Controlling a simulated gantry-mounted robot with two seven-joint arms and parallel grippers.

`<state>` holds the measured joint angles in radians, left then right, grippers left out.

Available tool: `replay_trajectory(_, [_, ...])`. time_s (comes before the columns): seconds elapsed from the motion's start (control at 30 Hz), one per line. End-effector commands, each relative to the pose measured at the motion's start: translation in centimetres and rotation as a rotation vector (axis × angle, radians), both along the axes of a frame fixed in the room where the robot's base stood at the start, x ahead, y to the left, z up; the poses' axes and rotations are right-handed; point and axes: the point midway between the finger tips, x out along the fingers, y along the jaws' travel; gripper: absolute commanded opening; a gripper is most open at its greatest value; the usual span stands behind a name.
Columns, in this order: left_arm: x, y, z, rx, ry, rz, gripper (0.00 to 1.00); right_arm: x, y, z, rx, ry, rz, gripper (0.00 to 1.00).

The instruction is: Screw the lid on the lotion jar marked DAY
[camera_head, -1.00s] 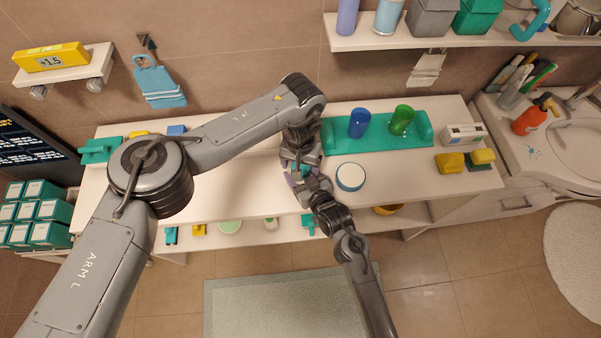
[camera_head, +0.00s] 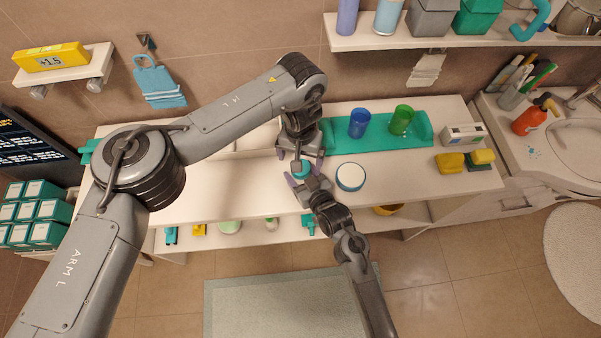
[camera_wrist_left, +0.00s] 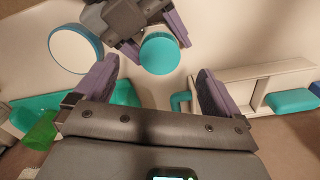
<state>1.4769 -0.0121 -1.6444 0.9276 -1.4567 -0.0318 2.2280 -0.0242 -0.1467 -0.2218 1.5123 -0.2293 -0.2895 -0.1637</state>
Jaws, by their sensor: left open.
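A teal round piece (camera_head: 302,169), the lid or the jar's top, shows between the two arms; it also shows in the left wrist view (camera_wrist_left: 160,54). My right gripper (camera_head: 305,176) has a finger close against each side of it. My left gripper (camera_head: 301,158) is open above it, and in the left wrist view its fingers (camera_wrist_left: 155,85) stand wide apart with the teal piece beyond them. A white-topped round container with a teal rim (camera_head: 350,177) stands just right of the grippers; it also shows in the left wrist view (camera_wrist_left: 75,49). No DAY mark is legible.
A teal tray (camera_head: 375,140) with blue (camera_head: 358,123) and green (camera_head: 401,120) cups stands behind on the right. Yellow sponges (camera_head: 450,163) lie at the right end. A wall shelf (camera_head: 460,39) hangs above.

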Motion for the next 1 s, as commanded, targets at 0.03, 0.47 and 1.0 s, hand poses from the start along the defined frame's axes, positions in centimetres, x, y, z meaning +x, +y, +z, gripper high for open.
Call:
replay_trajectory(0.03, [0.0,0.0,0.0,0.000,0.000,0.000,1.00,0.0,0.0,0.0,0.000,0.000,0.000,0.00])
replay_trajectory(0.47, [0.1,0.0,1.8,0.000,-0.004,-0.001,1.00,0.0,0.0,0.0,0.000,0.001,0.000,0.00])
replay_trajectory(1.0, [0.0,0.0,10.5,0.000,-0.002,-0.001,1.00,0.0,0.0,0.0,0.000,0.000,0.000,0.00])
